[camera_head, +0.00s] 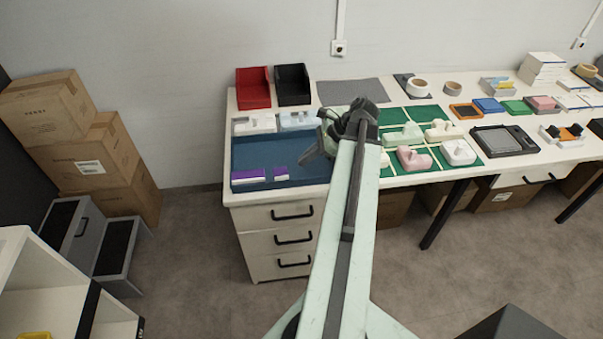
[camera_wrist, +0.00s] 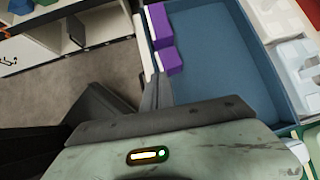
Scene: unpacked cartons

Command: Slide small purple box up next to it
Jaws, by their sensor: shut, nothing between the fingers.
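The small purple box (camera_head: 281,173) lies in the blue tray (camera_head: 300,143) near its front edge, white on its front side. A longer purple box (camera_head: 248,174) lies to its left in line with it, with a narrow gap between them. In the wrist view the small purple box (camera_wrist: 171,61) is just beyond my fingertips, and the longer purple box (camera_wrist: 160,25) is farther up. My gripper (camera_head: 304,160) is shut and empty, to the right of the small box. In the wrist view my gripper (camera_wrist: 157,78) points towards its near end; contact cannot be told.
White pieces (camera_head: 255,124) stand along the tray's back. Red (camera_head: 253,88) and black (camera_head: 292,84) bins stand behind. Green mats with pale moulded parts (camera_head: 413,157) lie to the right. The tray's middle is clear.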

